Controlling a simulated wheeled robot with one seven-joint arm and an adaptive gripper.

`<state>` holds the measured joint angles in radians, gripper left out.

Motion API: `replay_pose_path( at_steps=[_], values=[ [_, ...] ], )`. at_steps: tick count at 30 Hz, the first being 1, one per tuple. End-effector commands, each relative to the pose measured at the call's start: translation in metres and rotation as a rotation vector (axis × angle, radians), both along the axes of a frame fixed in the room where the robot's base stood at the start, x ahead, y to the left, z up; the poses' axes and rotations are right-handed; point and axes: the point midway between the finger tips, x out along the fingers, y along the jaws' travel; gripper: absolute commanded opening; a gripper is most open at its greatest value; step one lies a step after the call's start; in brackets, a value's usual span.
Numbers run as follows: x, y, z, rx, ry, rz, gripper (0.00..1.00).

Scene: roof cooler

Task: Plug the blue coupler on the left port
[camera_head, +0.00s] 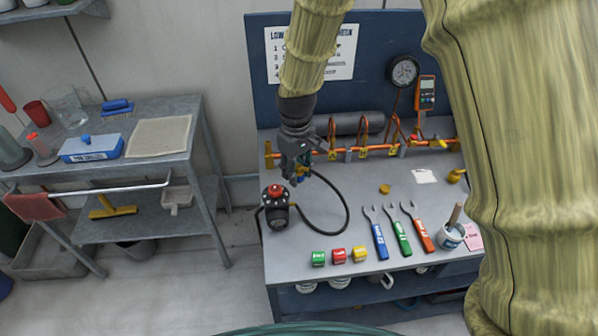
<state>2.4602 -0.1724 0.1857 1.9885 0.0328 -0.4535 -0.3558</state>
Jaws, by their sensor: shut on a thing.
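My gripper (299,177) is above the left part of the grey bench, fingers pointing down. It is shut on a small blue coupler (303,171), which is mostly hidden by the fingers. A black hose (347,212) loops from near the coupler down to a black device with a red top (276,207). Behind and right of my gripper a copper pipe (347,152) runs along the bench with several upright stubs and yellow tags. The leftmost tagged stub (332,150) stands just right of my gripper. The coupler appears apart from it; its exact distance is unclear.
A grey cylinder (350,124) lies behind the pipe. A gauge (403,71) hangs at the back.

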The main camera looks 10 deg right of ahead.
Motion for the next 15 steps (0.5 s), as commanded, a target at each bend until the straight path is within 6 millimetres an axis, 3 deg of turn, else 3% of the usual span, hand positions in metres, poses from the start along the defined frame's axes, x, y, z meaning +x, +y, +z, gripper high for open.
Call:
replay_pose_path(
  at_steps=[15],
  values=[
    [0.0098, 0.0035, 0.0003, 0.0, 0.0, -0.022, 0.07]
  ],
)
